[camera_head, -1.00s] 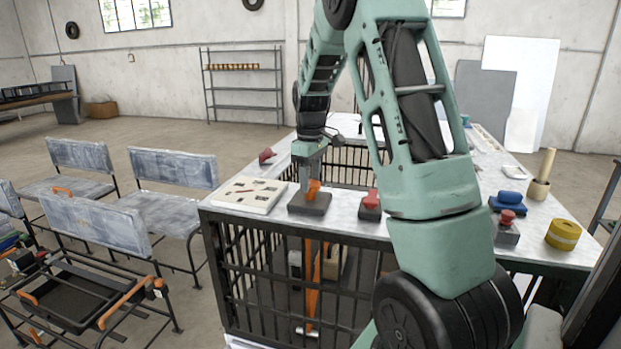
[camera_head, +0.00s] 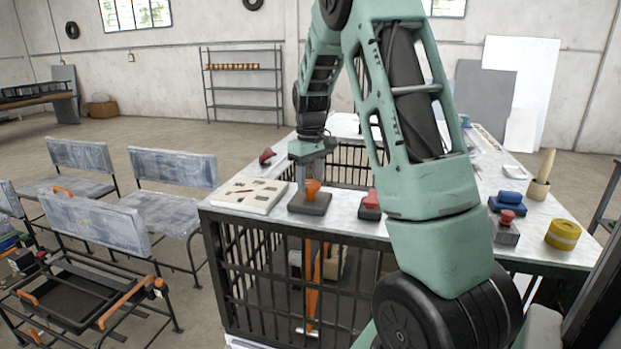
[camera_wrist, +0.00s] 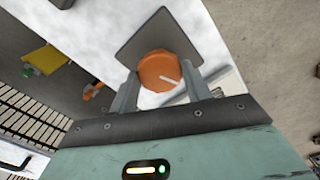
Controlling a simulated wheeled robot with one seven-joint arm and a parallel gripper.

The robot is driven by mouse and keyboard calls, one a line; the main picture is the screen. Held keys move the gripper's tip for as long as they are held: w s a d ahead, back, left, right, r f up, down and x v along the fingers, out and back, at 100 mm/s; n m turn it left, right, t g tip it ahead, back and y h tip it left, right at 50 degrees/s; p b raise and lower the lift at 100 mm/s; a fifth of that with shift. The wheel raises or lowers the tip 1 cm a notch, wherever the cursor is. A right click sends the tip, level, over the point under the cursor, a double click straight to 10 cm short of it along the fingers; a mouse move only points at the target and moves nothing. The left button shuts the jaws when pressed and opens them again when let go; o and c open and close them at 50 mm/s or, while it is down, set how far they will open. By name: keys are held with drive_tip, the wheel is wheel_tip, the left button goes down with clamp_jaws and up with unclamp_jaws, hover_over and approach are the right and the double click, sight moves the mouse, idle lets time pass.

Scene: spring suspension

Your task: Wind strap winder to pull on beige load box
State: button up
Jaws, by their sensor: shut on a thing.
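The strap winder is an orange knob (camera_head: 313,186) on a dark square base (camera_head: 309,204) at the table's front left edge. In the wrist view the round orange knob (camera_wrist: 163,73) with a pale line mark sits between my two fingers. My gripper (camera_head: 312,179) points down and is shut on the knob; the wrist view also shows its fingers (camera_wrist: 162,90). An orange strap (camera_head: 312,285) hangs below inside the black cage. A beige box (camera_head: 334,264), which looks like the load box, is behind the strap, partly hidden by bars.
A cream board with small parts (camera_head: 250,194) lies left of the winder. A red-topped block (camera_head: 371,203) stands close to its right, partly behind my arm. A red button box (camera_head: 507,226) and a yellow strap roll (camera_head: 563,234) are farther right.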

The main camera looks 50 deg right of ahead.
sight(310, 183)
drive_tip(key=o, duration=1)
wheel_tip(310, 183, up, 18)
drive_tip(key=b, duration=0.3)
drive_tip(key=shift+f, duration=0.25)
